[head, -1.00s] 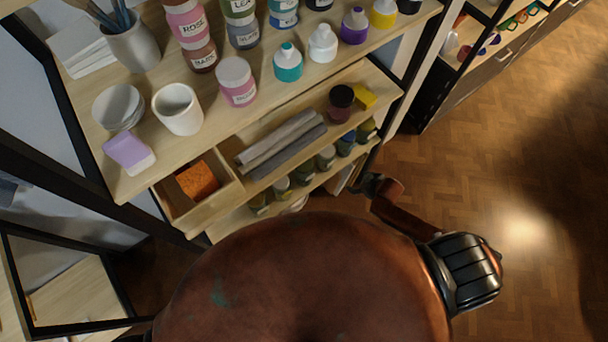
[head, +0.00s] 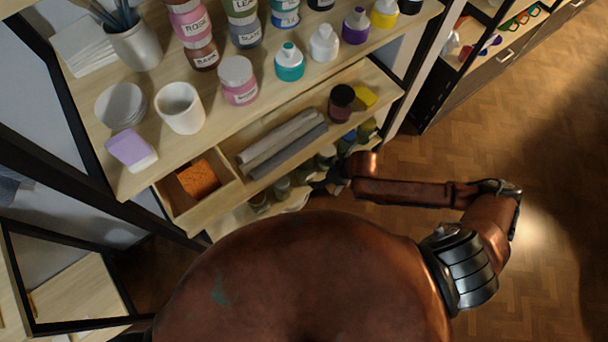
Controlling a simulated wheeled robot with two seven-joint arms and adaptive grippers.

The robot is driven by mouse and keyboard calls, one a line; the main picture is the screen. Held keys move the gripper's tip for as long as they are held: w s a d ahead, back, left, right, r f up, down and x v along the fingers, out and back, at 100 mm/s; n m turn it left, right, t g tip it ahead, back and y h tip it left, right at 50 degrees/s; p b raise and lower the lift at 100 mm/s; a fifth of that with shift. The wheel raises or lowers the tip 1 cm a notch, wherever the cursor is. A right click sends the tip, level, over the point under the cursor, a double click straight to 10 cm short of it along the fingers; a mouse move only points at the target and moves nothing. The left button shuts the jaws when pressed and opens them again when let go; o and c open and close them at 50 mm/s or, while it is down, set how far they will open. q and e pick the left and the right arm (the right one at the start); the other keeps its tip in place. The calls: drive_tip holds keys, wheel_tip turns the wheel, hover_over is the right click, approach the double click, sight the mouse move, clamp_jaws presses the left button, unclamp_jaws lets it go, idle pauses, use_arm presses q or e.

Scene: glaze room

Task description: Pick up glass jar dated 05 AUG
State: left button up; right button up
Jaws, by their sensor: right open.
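Several small glass jars with dark lids stand in a row on the lowest visible shelf, among them one at the left (head: 259,202), one beside it (head: 282,187) and one further right (head: 326,156). No date on them is readable, so I cannot tell which is dated 05 AUG. My right gripper (head: 324,183) is open at the front of this shelf, close to the jars in the middle of the row. It hides part of the row, and I cannot tell whether it touches a jar. My left gripper is out of view.
The top shelf carries paint bottles, a white cup (head: 180,108) and stacked dishes (head: 121,106). Floor (head: 450,160) at right is clear.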

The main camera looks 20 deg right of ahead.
sight(312, 168)
drive_tip(key=w+a, duration=0.3)
drive_tip(key=shift+w, duration=0.1)
drive_tip(key=b+x, duration=0.1)
drive_tip(key=x, duration=0.4)
drive_tip(key=shift+d+b, duration=0.1)
drive_tip(key=shift+b, duration=0.3)
drive_tip(key=shift+c, duration=0.7)
clamp_jaws()
